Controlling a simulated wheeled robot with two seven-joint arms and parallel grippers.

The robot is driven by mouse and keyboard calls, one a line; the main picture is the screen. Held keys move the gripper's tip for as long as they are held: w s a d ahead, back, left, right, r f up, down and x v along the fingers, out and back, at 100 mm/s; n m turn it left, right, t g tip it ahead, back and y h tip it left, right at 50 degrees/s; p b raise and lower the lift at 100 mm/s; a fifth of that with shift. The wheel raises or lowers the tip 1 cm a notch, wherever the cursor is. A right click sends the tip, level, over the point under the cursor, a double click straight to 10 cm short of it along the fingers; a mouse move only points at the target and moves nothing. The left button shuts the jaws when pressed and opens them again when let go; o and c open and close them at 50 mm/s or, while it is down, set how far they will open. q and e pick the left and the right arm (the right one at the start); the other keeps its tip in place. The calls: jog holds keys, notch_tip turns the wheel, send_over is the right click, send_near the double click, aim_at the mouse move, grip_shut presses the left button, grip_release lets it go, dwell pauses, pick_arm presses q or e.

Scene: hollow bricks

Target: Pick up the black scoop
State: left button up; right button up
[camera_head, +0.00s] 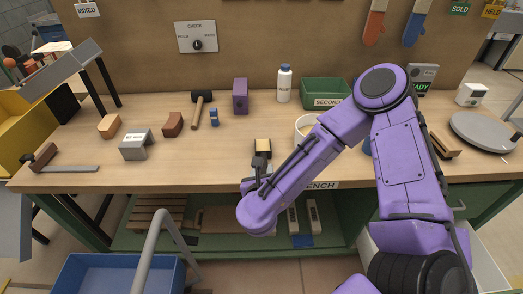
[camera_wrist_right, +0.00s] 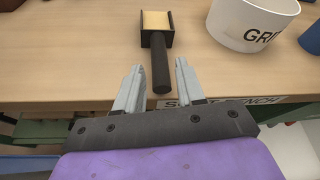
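The black scoop (camera_wrist_right: 161,68) lies on the wooden workbench near its front edge, its handle pointing toward my right gripper. Its square head holds something pale yellow. In the head view the scoop's head (camera_head: 263,146) shows just beyond my right gripper (camera_head: 260,168), and its handle is mostly hidden by the gripper. In the wrist view my right gripper (camera_wrist_right: 160,66) is open, with one finger on each side of the handle's end. A gap shows between each finger and the handle. My left gripper is not in view.
A white bucket (camera_wrist_right: 252,22) stands right of the scoop, partly behind my right arm in the head view (camera_head: 305,125). A grey block (camera_head: 136,145), brown blocks, a hammer (camera_head: 197,112) and a green bin (camera_head: 325,92) are on the bench (camera_head: 220,165). Bare wood lies left of the scoop.

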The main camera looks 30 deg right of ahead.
aim_at(264, 165)
jog(key=x, duration=0.2)
jog(key=p+x, duration=0.1)
jog(key=x, duration=0.1)
jog(key=p+x, duration=0.1)
jog(key=x, duration=0.1)
jog(key=shift+f, duration=0.35)
grip_shut()
jog(key=shift+w+r, duration=0.1)
jog(key=shift+r, duration=0.45)
jog(key=r, duration=0.3)
jog(key=shift+s, duration=0.35)
jog(key=s+r+p, duration=0.8)
jog(key=s+p, duration=0.5)
jog(key=p, duration=0.1)
jog(key=shift+s+d+r, duration=0.2)
jog(key=shift+d+r, duration=0.2)
jog(key=shift+d, duration=0.05)
